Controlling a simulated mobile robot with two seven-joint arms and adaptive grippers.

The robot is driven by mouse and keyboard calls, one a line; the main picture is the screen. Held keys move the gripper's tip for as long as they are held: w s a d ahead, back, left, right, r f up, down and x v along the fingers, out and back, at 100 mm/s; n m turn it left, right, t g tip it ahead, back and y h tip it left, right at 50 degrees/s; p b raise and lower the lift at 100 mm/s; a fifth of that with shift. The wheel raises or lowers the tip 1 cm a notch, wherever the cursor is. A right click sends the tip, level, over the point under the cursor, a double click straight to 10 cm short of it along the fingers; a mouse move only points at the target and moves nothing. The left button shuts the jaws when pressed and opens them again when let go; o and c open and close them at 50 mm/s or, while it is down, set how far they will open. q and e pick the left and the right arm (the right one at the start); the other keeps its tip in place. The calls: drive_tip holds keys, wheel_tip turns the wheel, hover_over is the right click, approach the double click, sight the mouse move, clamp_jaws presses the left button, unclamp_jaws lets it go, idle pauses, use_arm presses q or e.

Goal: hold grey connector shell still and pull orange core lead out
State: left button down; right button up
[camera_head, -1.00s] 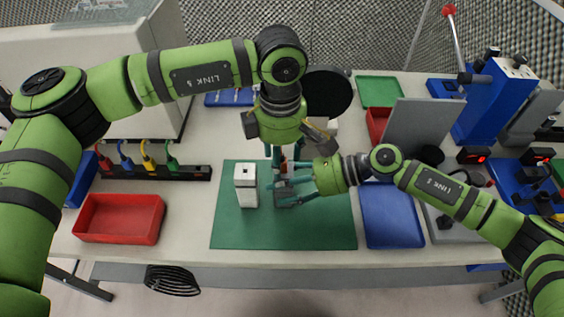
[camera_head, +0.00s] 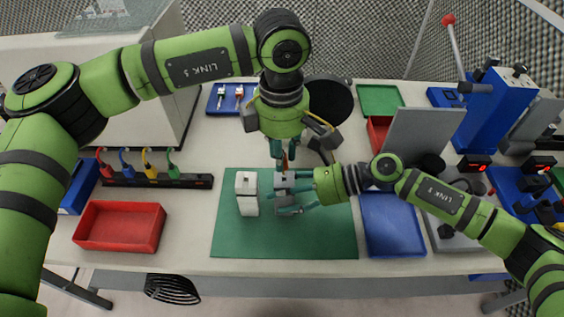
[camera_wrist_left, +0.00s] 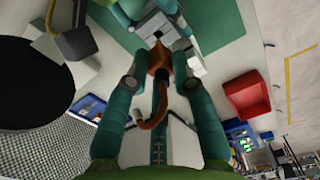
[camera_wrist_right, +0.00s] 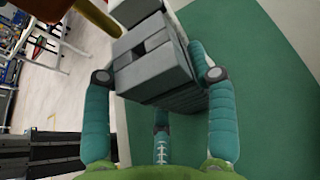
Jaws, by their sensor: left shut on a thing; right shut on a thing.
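The grey connector shell (camera_head: 285,184) stands over the green mat, between the fingers of my right gripper (camera_head: 287,196). In the right wrist view the shell (camera_wrist_right: 155,70) fills the space between both fingertips. The orange core lead (camera_wrist_left: 160,65) is between the fingers of my left gripper (camera_wrist_left: 158,85), its cable curving back toward the palm. In the head view my left gripper (camera_head: 284,158) points down just above the shell. A dark opening shows in the shell's top, with the lead's tip right by it. Whether the tip fully clears the opening is hard to tell.
A white block (camera_head: 246,196) stands on the green mat (camera_head: 310,240), close left of the shell. A red tray (camera_head: 120,227) lies left and a blue tray (camera_head: 392,222) right. A rack (camera_head: 150,181) of coloured leads is at the back left. The mat's front is clear.

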use_arm(q)
wheel_tip(320, 180, up, 6)
drive_tip(key=shift+r, duration=0.1)
use_arm(e)
drive_tip(key=shift+f, duration=0.1)
drive_tip(key=o, duration=1.3)
